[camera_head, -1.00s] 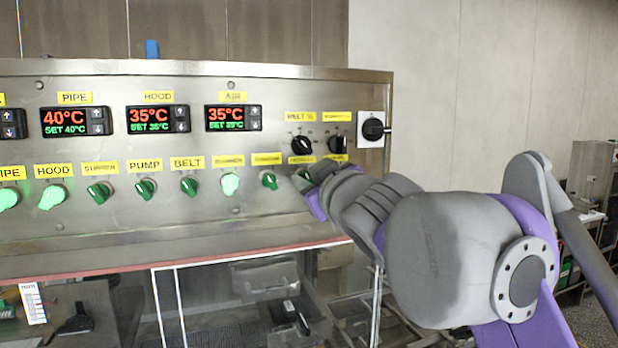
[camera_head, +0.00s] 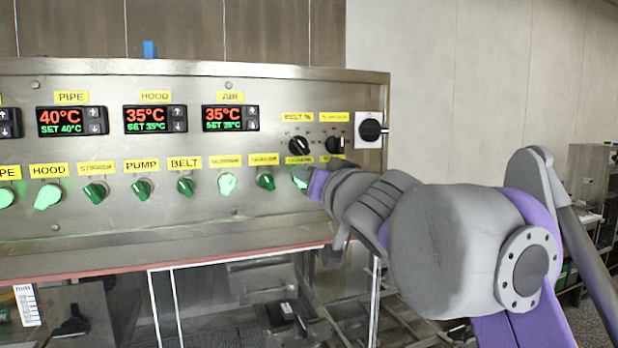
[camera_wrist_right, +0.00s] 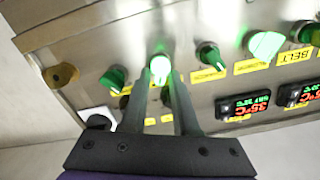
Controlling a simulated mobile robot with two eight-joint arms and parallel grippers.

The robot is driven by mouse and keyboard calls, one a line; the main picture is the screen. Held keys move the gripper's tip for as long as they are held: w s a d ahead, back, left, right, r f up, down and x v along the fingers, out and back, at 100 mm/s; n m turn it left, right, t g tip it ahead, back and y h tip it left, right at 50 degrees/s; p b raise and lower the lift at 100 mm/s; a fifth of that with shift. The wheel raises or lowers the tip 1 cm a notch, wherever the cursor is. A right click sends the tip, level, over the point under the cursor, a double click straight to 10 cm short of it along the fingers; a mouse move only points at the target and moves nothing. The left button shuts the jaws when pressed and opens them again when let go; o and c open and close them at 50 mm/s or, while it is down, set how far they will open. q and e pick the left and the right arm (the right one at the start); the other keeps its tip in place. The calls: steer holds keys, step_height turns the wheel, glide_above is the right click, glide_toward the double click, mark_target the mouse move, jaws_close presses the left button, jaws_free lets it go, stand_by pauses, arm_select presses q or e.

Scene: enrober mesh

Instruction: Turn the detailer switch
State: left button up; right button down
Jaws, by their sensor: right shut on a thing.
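A row of green rotary switches runs along the lower part of the steel control panel (camera_head: 120,220). My right gripper (camera_head: 309,184) is at the right part of this row. In the right wrist view, its two fingers (camera_wrist_right: 160,78) are closed around a brightly lit green switch (camera_wrist_right: 160,65), which also shows partly in the head view (camera_head: 299,180). The yellow label above this switch is too blurred to read, so I cannot confirm from it that this is the detailer switch. A dark green switch (camera_wrist_right: 113,79) sits beside the fingers. My left gripper is out of view.
Two black knobs (camera_head: 299,145) sit above the row, with a black switch on a white plate (camera_head: 370,130) at the panel's right edge. Red and green temperature displays (camera_head: 230,117) lie further left. Below the panel is a framed machine opening (camera_head: 262,283). A plain wall stands right.

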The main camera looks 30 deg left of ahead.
steer(key=shift+m, duration=1)
steer(key=c, duration=0.9)
jaws_free()
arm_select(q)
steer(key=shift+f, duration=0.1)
arm_select(e)
steer(key=shift+d, duration=0.1)
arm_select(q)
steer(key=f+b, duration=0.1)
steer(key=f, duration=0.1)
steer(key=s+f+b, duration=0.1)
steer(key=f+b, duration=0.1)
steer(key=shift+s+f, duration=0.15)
arm_select(e)
steer(key=v, duration=1)
steer(key=shift+s+d, duration=0.15)
steer(key=shift+d, duration=0.15)
